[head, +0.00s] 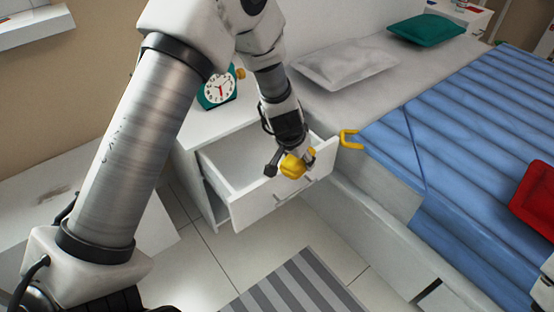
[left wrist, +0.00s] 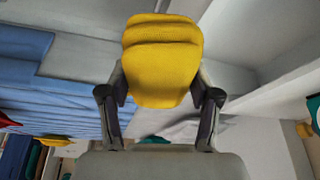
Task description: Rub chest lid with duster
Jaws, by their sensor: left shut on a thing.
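My left gripper (head: 292,160) is shut on the yellow duster (head: 292,166), in front of the open drawer of the white nightstand. In the left wrist view the duster (left wrist: 163,60) is a ridged yellow block between the two fingers of my left gripper (left wrist: 160,90). A low white top with a dark smudge (head: 52,194), apparently the chest lid, lies at the lower left of the head view, partly behind my arm. The duster is well apart from it. My right gripper is not in view.
The open drawer (head: 262,212) juts out below the gripper. A green clock (head: 217,92) stands on the nightstand. A yellow hooked piece (head: 350,139) shows right of the drawer. A bed with a blue cover (head: 460,140) fills the right. Tiled floor and a striped rug (head: 295,285) lie in front.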

